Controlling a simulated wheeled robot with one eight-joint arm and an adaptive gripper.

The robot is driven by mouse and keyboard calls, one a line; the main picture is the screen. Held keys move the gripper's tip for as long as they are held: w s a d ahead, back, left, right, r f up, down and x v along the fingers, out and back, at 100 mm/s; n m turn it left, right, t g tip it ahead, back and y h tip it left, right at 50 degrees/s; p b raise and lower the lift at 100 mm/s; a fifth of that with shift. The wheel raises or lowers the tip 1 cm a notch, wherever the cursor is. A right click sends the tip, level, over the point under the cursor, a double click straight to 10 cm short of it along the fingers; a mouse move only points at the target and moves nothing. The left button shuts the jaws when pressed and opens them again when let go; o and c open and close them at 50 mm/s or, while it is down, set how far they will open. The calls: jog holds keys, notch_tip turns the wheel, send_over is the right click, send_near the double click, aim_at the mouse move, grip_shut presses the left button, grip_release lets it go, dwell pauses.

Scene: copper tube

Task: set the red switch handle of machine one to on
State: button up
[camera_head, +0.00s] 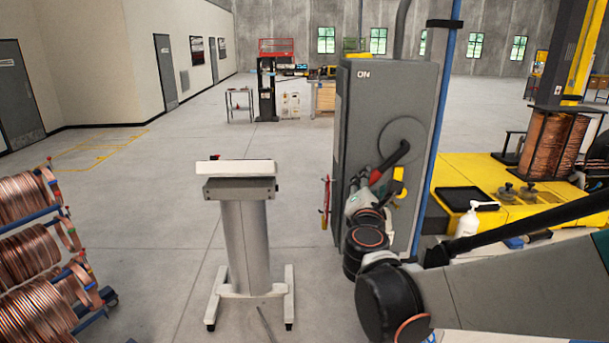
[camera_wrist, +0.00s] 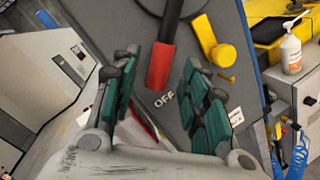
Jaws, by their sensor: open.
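The red switch handle (camera_head: 385,164) is mounted on the front of a grey machine cabinet (camera_head: 352,125), over a round disc (camera_head: 402,135). In the head view it slants down and left, away from the ON label (camera_head: 363,73). In the wrist view the red handle (camera_wrist: 161,66) points toward the OFF label (camera_wrist: 165,100). My gripper (camera_head: 366,189) is at the cabinet front, close to the handle's lower end. In the wrist view my gripper (camera_wrist: 160,62) is open, with the red grip between its green-padded fingers. Contact cannot be told.
A yellow lever (camera_wrist: 213,41) sits beside the red handle. A white-topped stand (camera_head: 245,240) is left of the cabinet. Copper coils (camera_head: 30,250) fill a rack at far left. A yellow bench (camera_head: 480,175) with a white bottle (camera_head: 466,222) is at right. Floor between rack and stand is clear.

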aim_at(371, 181)
jog(key=shift+x, duration=2.1)
grip_shut()
